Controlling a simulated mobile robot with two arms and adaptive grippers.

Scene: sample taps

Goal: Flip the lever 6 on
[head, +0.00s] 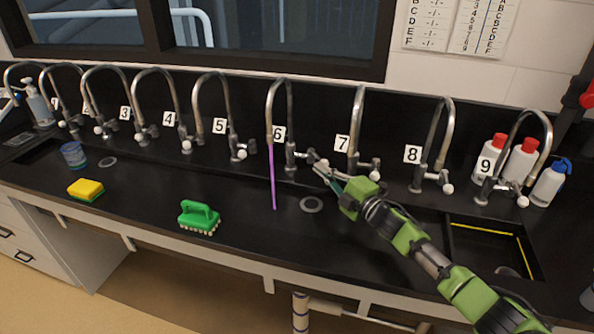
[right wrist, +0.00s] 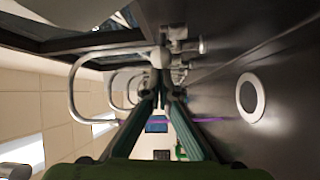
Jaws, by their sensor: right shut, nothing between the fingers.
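Tap 6 (head: 290,120) is a grey gooseneck tap beside the white label 6 (head: 279,134). A thin purple stream (head: 273,180) runs straight down from its spout to the black sink; a purple line (right wrist: 195,120) also shows in the right wrist view. The lever of tap 6 (head: 308,154) sticks out to the right of its body. My right gripper (head: 322,168) is shut and empty, its tips right by the lever's outer end; I cannot tell whether they touch. In the right wrist view the fingers (right wrist: 162,88) converge in front of the tap bodies. My left gripper is not in view.
Tap 7 (head: 356,120) stands close to the right of my gripper. Other numbered taps line the back wall. A green brush (head: 199,216), a yellow sponge (head: 86,187) and a blue cup (head: 73,155) are to the left. A round drain (head: 311,204) lies in front.

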